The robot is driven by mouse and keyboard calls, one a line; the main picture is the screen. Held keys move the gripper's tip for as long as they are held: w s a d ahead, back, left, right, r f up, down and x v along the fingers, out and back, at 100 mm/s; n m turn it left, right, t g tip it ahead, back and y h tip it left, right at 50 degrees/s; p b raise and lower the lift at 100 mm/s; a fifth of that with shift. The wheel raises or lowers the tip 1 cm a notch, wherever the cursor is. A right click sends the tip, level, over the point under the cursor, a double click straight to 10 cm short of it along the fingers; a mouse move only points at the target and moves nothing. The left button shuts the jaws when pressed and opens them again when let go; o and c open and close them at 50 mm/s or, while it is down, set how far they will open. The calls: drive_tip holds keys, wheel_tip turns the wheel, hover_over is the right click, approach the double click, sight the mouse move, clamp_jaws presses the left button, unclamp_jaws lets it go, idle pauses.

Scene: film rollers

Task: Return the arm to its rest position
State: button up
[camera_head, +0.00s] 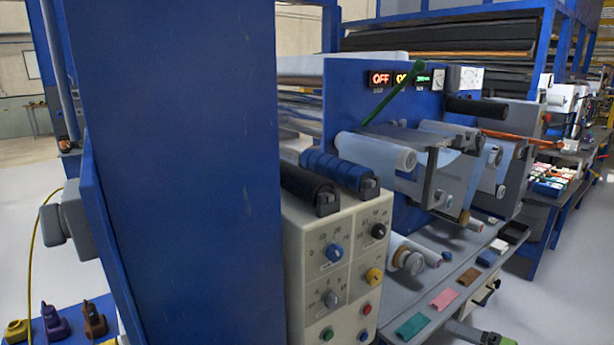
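My gripper is not clearly in view in the head camera picture. A grey and green part (482,335) shows at the bottom edge, right of centre, cut off by the frame. I cannot tell whether it belongs to my arm. No held object can be seen.
A blue upright panel (180,170) fills the left middle. Right of it stand a control box (335,265) with knobs and a roller machine (385,155) with a green lever (395,92). Coloured pieces lie on its grey shelf (405,300). Small tools (55,320) stand bottom left.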

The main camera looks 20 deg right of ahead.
drive_tip(key=w+a+r+n+g+h+p, duration=0.15)
drive_tip(key=a+r+n+g+p, duration=0.3)
drive_tip(key=a, duration=0.75)
drive_tip(key=s+a+r+n+g+h+p, duration=0.1)
drive_tip(key=a+r+n+g+h, duration=0.2)
drive_tip(key=a+r+g, duration=0.7)
drive_tip(key=s+a+r+n+t+h+p, duration=0.1)
drive_tip(key=s+a+r+t+p, duration=0.1)
drive_tip(key=s, duration=0.6)
drive_tip(key=s+a+r+n+t+h+p, duration=0.1)
drive_tip(key=s+a+r+t+h+p, duration=0.1)
drive_tip(key=s+a+r+t, duration=0.2)
drive_tip(key=s+a+r, duration=0.1)
drive_tip(key=s+a, duration=0.1)
drive_tip(key=s, duration=0.1)
drive_tip(key=shift+s+a+n, duration=0.35)
